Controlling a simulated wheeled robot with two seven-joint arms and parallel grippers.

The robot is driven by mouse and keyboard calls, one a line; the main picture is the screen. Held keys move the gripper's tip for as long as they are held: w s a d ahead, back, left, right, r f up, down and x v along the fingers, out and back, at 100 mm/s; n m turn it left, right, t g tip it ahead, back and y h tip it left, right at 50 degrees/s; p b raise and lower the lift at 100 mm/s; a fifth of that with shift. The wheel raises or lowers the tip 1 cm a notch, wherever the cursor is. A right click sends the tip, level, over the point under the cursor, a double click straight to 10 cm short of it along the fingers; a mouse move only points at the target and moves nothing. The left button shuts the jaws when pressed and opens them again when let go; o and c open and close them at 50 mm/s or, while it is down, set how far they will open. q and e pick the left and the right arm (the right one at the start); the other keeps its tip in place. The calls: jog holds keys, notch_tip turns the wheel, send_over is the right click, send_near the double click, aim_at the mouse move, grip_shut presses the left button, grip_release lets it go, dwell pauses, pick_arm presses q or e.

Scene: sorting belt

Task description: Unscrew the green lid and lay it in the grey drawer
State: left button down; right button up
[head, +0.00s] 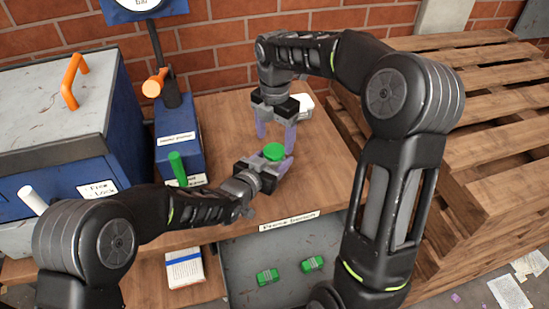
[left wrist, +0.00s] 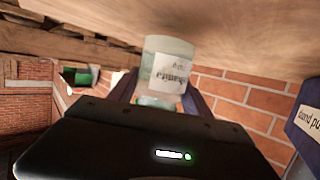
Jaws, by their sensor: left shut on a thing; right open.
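The green lid (head: 273,151) shows in the head view, on top of a jar mostly hidden beneath it. My left gripper (head: 275,164) is shut around the jar just below the lid. In the left wrist view the pale, clear jar (left wrist: 167,65) with a white label sits between the fingers. My right gripper (head: 277,137) points down, open, with its fingers apart just behind and above the lid. Whether they touch it I cannot tell. The grey drawer (head: 245,246) is pulled out below the table's front edge, with two small green objects (head: 268,277) inside.
A blue box with a grey top and orange handle (head: 74,80) stands at left. A blue stand (head: 178,150) with a green handle is beside it. A white object (head: 303,106) lies behind my right gripper. Pallets (head: 480,110) are stacked at right. Table right of the jar is clear.

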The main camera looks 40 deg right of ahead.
jog(key=m, duration=0.7)
jog(key=shift+m, duration=0.3)
jog(key=m, duration=0.8)
jog(key=shift+m, duration=0.3)
jog(key=shift+c, duration=0.5)
